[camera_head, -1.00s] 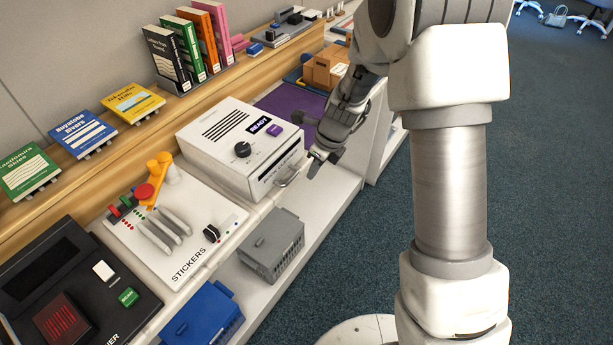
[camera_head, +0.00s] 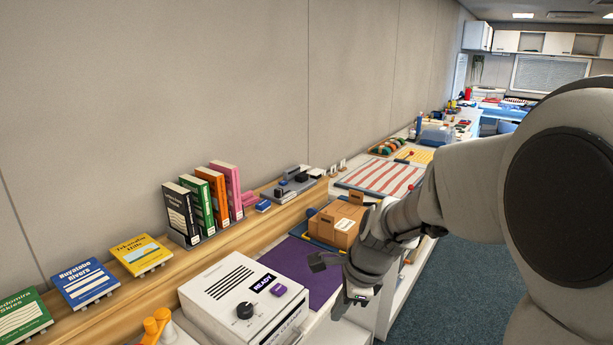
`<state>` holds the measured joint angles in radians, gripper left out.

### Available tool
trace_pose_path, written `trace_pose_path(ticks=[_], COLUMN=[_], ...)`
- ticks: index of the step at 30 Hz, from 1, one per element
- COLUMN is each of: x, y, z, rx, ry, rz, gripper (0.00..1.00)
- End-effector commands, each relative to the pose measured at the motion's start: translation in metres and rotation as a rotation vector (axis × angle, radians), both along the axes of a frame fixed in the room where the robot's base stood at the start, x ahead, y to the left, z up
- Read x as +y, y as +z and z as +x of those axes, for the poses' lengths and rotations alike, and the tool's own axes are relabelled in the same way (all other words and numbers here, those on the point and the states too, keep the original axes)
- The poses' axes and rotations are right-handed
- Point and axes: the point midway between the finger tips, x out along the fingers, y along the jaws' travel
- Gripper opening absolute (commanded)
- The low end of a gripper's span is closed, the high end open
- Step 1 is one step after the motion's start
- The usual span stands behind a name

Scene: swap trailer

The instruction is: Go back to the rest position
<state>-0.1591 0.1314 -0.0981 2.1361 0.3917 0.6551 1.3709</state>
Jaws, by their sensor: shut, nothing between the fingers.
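My gripper (camera_head: 329,286) is at the end of my folded arm, right of the white machine (camera_head: 228,296) with the "READY" display. Its dark fingers hang over the counter edge beside the purple mat (camera_head: 301,262). It holds nothing that I can see, and it is apart from the machine. My upper arm fills the right side of the view.
A cardboard box (camera_head: 337,224) stands just behind my gripper. Upright books (camera_head: 206,203) and flat books (camera_head: 140,254) line the wooden shelf. A striped mat (camera_head: 383,178) lies further back. The blue carpet (camera_head: 461,270) to the right shows free floor.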

Motion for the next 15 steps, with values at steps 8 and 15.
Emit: trace_pose_path(ticks=[8,15], x=[-0.025,-0.048], y=[0.065,0.098], z=[-0.062,-0.119], rx=[-0.202,-0.33], ry=[0.506,0.926], rz=[-0.19,-0.414], gripper=[0.0,0.0])
